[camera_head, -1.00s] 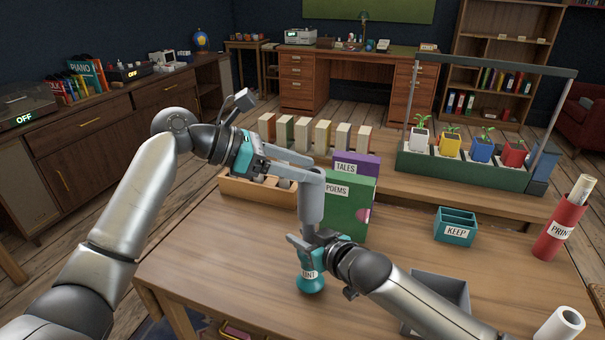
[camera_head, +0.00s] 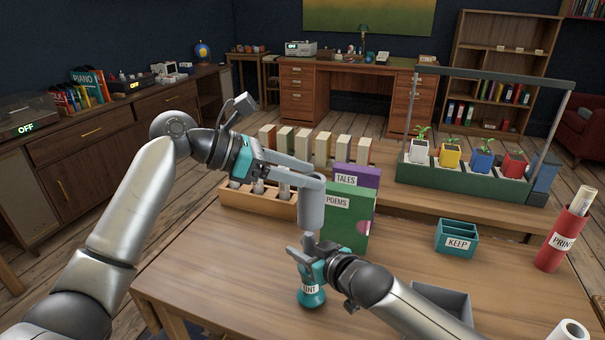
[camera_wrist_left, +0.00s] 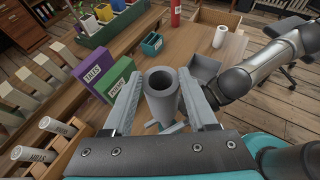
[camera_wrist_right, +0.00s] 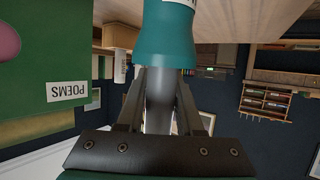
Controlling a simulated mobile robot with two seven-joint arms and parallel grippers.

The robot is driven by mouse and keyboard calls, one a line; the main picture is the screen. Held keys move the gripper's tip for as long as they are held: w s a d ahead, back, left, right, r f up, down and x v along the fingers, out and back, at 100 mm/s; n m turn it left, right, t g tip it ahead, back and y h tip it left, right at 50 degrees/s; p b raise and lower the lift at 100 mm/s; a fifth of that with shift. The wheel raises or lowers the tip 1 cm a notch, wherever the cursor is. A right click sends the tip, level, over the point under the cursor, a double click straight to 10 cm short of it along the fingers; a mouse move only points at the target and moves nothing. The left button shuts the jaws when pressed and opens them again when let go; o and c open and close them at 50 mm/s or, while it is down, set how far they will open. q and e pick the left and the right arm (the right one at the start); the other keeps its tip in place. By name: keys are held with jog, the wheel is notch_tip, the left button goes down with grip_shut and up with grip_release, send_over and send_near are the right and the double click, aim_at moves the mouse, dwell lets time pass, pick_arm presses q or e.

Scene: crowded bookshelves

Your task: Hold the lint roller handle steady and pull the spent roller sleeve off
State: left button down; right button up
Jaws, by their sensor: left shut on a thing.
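My left gripper (camera_head: 311,183) is shut on the grey roller sleeve (camera_head: 311,210), which stands upright. In the left wrist view the hollow sleeve (camera_wrist_left: 162,95) sits between the two fingers, its open end facing the camera. Below it, a narrower grey stem shows, then a teal flared base (camera_head: 311,298) with a partly covered label ending "INT", on the table. My right gripper (camera_head: 307,248) is shut around the lint roller handle just below the sleeve. In the right wrist view its fingers flank a grey stem (camera_wrist_right: 158,100) beside the teal base (camera_wrist_right: 168,35).
Green POEMS (camera_head: 348,228) and purple TALES (camera_head: 357,174) stand close behind the sleeve. A wooden rack (camera_head: 258,203) is behind left. A teal KEEP box (camera_head: 456,240), a grey bin (camera_head: 440,298) and a white roll (camera_head: 570,330) are right. The table's front left is clear.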

jog(key=o, duration=0.5)
jog(key=shift+s, duration=0.1)
